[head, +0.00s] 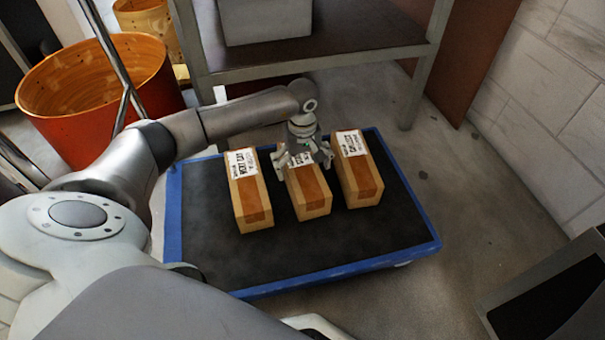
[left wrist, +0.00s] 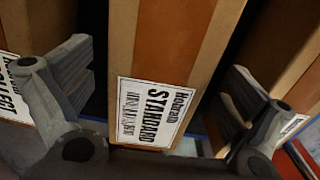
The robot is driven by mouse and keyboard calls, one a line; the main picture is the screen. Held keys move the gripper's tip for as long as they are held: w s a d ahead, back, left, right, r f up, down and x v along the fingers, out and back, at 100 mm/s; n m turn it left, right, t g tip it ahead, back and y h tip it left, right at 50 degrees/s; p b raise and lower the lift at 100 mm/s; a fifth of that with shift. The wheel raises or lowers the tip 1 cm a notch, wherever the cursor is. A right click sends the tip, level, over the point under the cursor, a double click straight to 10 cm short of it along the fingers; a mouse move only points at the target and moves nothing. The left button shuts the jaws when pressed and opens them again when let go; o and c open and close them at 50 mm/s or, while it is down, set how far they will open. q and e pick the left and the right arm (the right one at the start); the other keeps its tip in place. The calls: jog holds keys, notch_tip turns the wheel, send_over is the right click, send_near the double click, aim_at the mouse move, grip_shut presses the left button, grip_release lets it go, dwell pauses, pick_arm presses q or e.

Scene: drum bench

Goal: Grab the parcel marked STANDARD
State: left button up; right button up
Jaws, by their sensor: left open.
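The parcel marked STANDARD (left wrist: 150,115) is a brown box with a darker tape strip and a white label, readable in the left wrist view. In the head view it is the middle box (head: 310,193) of three on the cart. My left gripper (head: 303,158) is over its far end, hiding part of the label. In the left wrist view my left gripper (left wrist: 165,85) is open, with one finger on each side of the parcel. I cannot tell whether the fingers touch it. My right gripper is not in view.
The left parcel (head: 250,195) is marked NEXT DAY; the right parcel (head: 357,175) has a label too small to read. Narrow gaps separate them. The blue-edged cart (head: 330,250) is bare in front. A metal shelf (head: 330,45) stands behind; an orange drum (head: 100,110) is at left.

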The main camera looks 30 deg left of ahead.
pick_arm(q)
jog(key=shift+f, duration=0.4)
jog(key=shift+c, duration=0.4)
jog(key=shift+r, duration=0.1)
jog(key=c, duration=1.3)
jog(key=shift+c, duration=0.2)
